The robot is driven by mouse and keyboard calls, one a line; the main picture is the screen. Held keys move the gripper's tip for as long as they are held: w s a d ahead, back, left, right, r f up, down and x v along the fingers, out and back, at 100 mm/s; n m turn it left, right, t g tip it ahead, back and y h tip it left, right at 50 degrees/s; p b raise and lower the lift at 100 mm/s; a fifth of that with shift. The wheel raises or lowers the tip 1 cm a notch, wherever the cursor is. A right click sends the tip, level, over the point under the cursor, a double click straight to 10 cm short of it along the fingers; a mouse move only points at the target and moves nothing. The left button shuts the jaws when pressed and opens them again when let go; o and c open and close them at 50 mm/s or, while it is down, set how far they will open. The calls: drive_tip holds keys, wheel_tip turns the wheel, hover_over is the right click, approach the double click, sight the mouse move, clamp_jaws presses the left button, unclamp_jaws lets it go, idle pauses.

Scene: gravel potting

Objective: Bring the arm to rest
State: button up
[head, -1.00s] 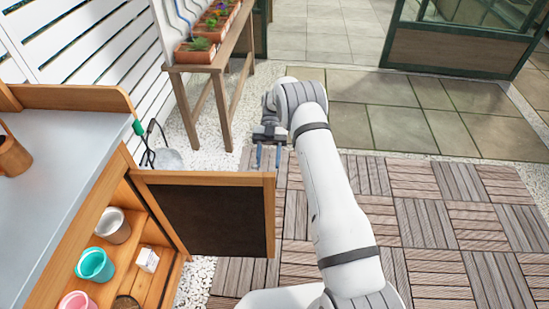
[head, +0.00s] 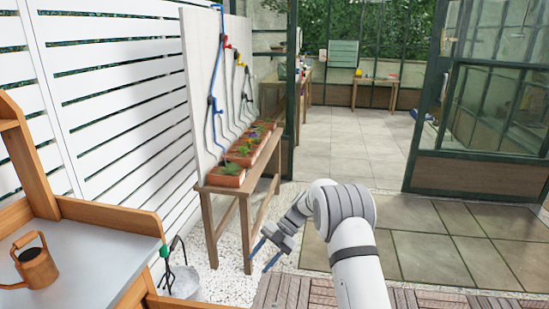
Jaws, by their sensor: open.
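My gripper (head: 265,256) is in the lower middle of the head view, at the end of my white arm. Its two blue-grey fingers are apart and nothing is between them. It points down and to the left, above the white gravel (head: 226,282) and the edge of the wooden decking (head: 290,291). It looks apart from the wooden plant bench behind it.
The plant bench (head: 207,220) with potted plants (head: 228,175) stands left of my gripper. A potting bench (head: 90,268) with a copper watering can (head: 36,266) is at the lower left. Paving (head: 440,235) lies open to the right, before a glass greenhouse (head: 490,160).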

drive_tip(key=w+r+m+t+y+p, duration=0.15)
drive_tip(key=w+r+m+t, duration=0.35)
drive_tip(key=r, duration=0.6)
drive_tip(key=w+r+m+t+y+p, duration=0.1)
drive_tip(key=w+r+m+t+p, duration=0.2)
drive_tip(key=r+t, duration=0.6)
drive_tip(key=s+d+r+m+t+h+p, duration=0.2)
drive_tip(key=d+r+m+t+h, duration=0.3)
drive_tip(key=d+r+m+h, duration=0.55)
drive_tip(key=s+d+r+m+g+h+p, duration=0.3)
drive_tip(key=s+d+m, duration=0.6)
drive_tip(key=s, duration=0.5)
drive_tip(key=s+f+m+g+y+p, duration=0.1)
drive_tip(key=s+f+m+g, duration=0.1)
drive_tip(key=s, duration=0.9)
drive_tip(key=s+a+f+m+g+y+p, duration=0.1)
drive_tip(key=s+g, duration=0.3)
drive_tip(key=s, duration=0.8)
drive_tip(key=shift+f+m+g, duration=0.4)
drive_tip(key=shift+f+m, duration=0.25)
drive_tip(key=shift+f, duration=0.1)
drive_tip(key=shift+c, duration=0.4)
drive_tip(key=shift+c, duration=0.3)
